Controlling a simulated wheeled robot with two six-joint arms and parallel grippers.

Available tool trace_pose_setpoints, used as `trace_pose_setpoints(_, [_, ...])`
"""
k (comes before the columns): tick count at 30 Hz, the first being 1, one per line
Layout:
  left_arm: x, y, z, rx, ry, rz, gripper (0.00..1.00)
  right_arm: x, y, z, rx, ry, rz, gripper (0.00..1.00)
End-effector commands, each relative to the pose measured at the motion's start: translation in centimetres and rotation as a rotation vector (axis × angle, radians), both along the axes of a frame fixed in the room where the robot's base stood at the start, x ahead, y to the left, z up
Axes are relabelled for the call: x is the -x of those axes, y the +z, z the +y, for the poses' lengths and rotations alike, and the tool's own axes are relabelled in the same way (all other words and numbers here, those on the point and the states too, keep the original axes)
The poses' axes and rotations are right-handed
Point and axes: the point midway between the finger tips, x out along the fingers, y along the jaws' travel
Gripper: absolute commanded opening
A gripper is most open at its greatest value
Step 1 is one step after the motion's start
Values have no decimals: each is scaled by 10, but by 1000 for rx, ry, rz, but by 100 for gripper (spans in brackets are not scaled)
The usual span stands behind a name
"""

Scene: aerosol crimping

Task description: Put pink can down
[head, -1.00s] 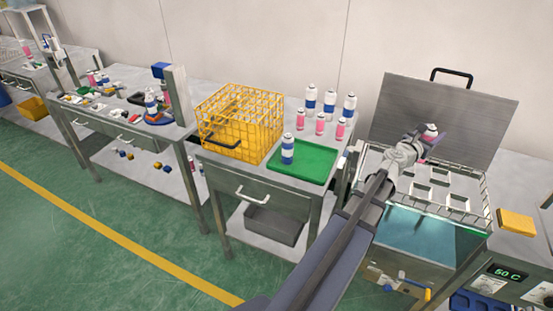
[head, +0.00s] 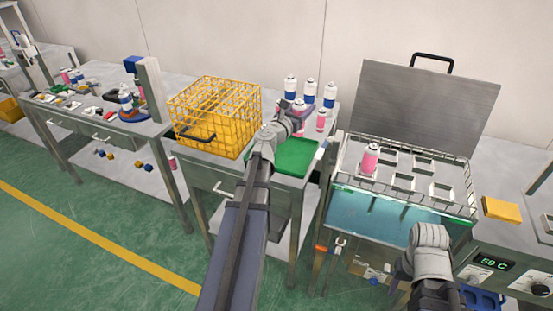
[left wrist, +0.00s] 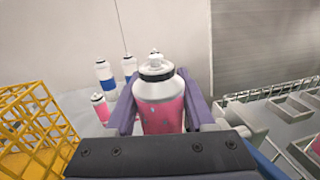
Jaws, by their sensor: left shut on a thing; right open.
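My left gripper (head: 297,112) is shut on a pink can with a white top (left wrist: 160,105). In the left wrist view the can stands upright between the fingers. In the head view the gripper is at the back of the table with the green tray (head: 296,155), among other cans. Another pink can (head: 321,121) stands just right of it. Whether the held can's base touches the table is hidden. One more pink can (head: 370,160) stands in the wire basket of the water bath (head: 400,205). My right gripper (head: 430,238) is in front of the bath, its fingers hardly visible.
Several blue-and-white cans (head: 309,92) stand behind the held can. A yellow wire crate (head: 215,115) is to the left. The bath's raised metal lid (head: 425,108) stands at the back right. A yellow block (head: 501,208) lies right of the bath.

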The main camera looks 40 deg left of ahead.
Motion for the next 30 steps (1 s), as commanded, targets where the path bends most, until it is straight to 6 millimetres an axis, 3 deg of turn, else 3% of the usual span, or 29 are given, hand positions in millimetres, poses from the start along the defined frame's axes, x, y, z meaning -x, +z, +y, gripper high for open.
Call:
trace_pose_setpoints(8, [2,-9,-1,0,-18,0,0,0,-9,0,0,0,0,53])
trace_pose_setpoints(21, [2,-67,-1,0,-17,0,0,0,-67,0,0,1,0,53])
trace_pose_setpoints(30, [2,-74,-1,0,-17,0,0,0,-74,0,0,1,0,53])
